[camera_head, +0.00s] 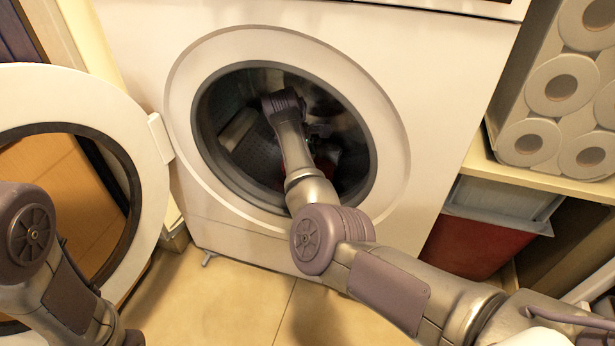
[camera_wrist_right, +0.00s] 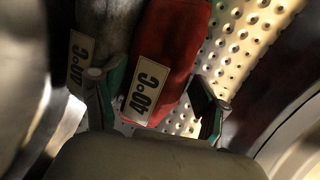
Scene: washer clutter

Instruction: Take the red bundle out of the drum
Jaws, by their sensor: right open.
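The red bundle (camera_wrist_right: 172,48) lies in the washer drum (camera_wrist_right: 249,38) and fills the middle of the right wrist view. It carries a pale 40°C tag (camera_wrist_right: 146,92) at its near end. In the head view a bit of red (camera_head: 335,158) shows in the dark drum beside my right arm. My right gripper (camera_wrist_right: 152,95) is inside the drum, open, with one fingertip on each side of the bundle's near end; I cannot tell whether they touch it. A grey bundle (camera_wrist_right: 103,24) with its own 40°C tag lies directly left of the red one. My left gripper is out of view.
The washer's round rim (camera_head: 183,105) surrounds my right arm. Its door (camera_head: 150,200) stands open at the left. Toilet paper rolls (camera_head: 560,88) fill a shelf at the right, above a grey and red bin (camera_head: 475,245). Tiled floor (camera_head: 225,300) is clear in front.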

